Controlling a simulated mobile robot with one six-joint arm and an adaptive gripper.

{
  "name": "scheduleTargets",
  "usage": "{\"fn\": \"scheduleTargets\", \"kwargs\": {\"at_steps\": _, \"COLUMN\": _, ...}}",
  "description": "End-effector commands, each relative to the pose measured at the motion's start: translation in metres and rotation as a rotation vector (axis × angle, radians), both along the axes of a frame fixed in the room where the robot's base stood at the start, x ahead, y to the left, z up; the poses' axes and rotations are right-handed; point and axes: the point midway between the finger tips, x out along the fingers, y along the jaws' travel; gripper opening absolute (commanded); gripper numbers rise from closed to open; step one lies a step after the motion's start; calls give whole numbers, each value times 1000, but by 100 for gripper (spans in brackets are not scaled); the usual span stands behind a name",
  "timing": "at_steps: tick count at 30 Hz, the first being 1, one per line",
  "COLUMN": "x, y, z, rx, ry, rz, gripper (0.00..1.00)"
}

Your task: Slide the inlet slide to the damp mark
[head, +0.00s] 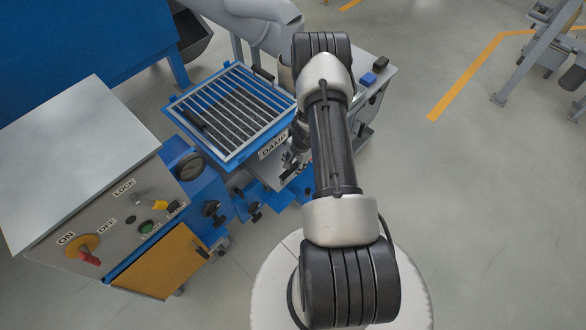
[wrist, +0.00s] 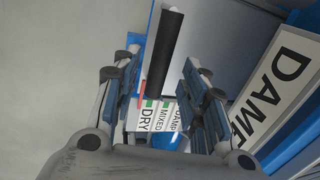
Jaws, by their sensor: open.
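In the wrist view my gripper (wrist: 163,82) is open, one finger on each side of a black bar handle (wrist: 166,52). Clear gaps show between the handle and both fingers. The handle stands in front of a grey plate (wrist: 215,40), which looks like the inlet slide. Behind it is a label strip (wrist: 160,116) reading DRY, MIXED and DAMP, with green marks. A small red mark (wrist: 141,92) shows near the DRY end. In the head view my gripper (head: 297,158) is partly hidden by my arm, beside the DAMP sign (head: 273,145). The slide is not clear there.
A large DAMP sign (wrist: 278,84) is close to the right finger in the wrist view. In the head view a barred grate (head: 232,110) lies left of my arm. A control panel (head: 125,222) with switches stands at lower left. Open floor (head: 480,200) is at right.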

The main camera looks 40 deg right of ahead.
Motion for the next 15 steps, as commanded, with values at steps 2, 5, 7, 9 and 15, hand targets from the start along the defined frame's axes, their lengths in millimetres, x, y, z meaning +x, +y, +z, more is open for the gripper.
{"fn": "scheduleTargets", "kwargs": {"at_steps": 2, "x": 2, "y": 0, "z": -14, "rx": 0, "ry": 0, "rz": 1, "gripper": 40}}
{"fn": "scheduleTargets", "kwargs": {"at_steps": 5, "x": 4, "y": 0, "z": -23, "rx": 0, "ry": 0, "rz": 0, "gripper": 40}}
{"fn": "scheduleTargets", "kwargs": {"at_steps": 7, "x": 5, "y": 0, "z": -27, "rx": 0, "ry": 0, "rz": 0, "gripper": 40}}
{"fn": "scheduleTargets", "kwargs": {"at_steps": 9, "x": 6, "y": 0, "z": -29, "rx": 0, "ry": 0, "rz": 0, "gripper": 40}}
{"fn": "scheduleTargets", "kwargs": {"at_steps": 15, "x": 6, "y": 0, "z": -30, "rx": 0, "ry": 0, "rz": 0, "gripper": 40}}
